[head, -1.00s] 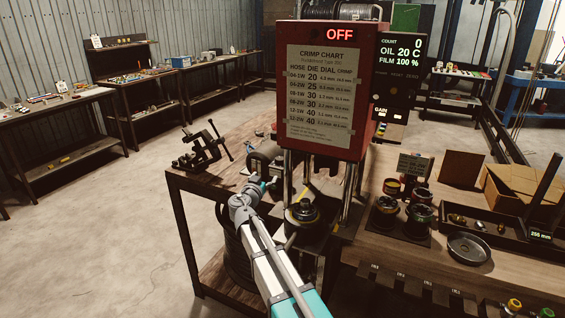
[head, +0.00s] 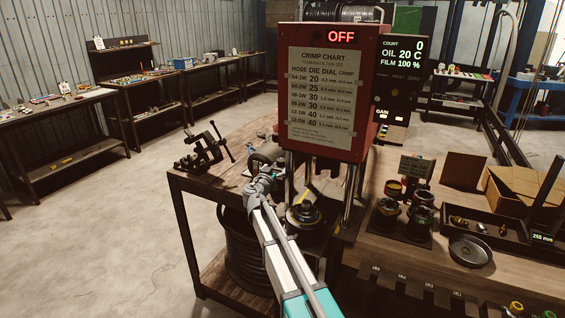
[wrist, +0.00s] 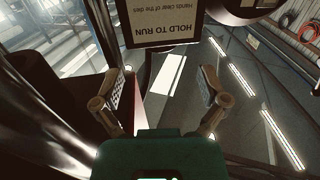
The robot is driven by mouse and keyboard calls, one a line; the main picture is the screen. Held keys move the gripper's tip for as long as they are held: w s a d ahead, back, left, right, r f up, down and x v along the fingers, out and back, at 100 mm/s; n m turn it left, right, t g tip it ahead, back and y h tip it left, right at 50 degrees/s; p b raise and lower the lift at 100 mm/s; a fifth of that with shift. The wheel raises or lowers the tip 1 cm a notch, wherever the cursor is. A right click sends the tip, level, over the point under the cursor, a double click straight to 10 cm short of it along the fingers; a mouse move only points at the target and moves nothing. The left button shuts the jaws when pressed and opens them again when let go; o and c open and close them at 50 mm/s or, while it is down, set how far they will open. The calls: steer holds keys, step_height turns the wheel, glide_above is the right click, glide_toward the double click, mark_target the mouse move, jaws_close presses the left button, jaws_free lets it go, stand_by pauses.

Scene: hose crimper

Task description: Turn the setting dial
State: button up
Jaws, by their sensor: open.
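The red crimper head (head: 325,95) carries a white crimp chart (head: 318,100) and a lit OFF display (head: 341,37). I cannot make out the setting dial for certain in either view. My gripper (wrist: 160,92) is open and empty in the wrist view, its two fingers wide apart. In the head view my arm reaches up to the left side of the crimper, and the gripper itself cannot be made out clearly. An upside-down HOLD TO RUN sign (wrist: 162,22) stands beyond the fingers in the wrist view.
A dark readout panel (head: 400,60) stands right of the crimper head. Steel posts (head: 350,195) hold the head above a round die part (head: 304,211). A vise (head: 205,150) sits on the left bench corner. Dies (head: 387,212) and a round dish (head: 470,250) lie right.

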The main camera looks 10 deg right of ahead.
mark_target(278, 162)
steer(key=x, duration=0.6)
steer(key=shift+w+d, duration=0.15)
steer(key=shift+w, duration=0.1)
steer(key=c, duration=1.2)
steer(key=shift+o, duration=0.2)
steer(key=shift+w+h, duration=0.1)
steer(key=shift+h, duration=0.2)
steer(key=shift+m+g+h, duration=1.8)
steer(key=shift+h, duration=0.1)
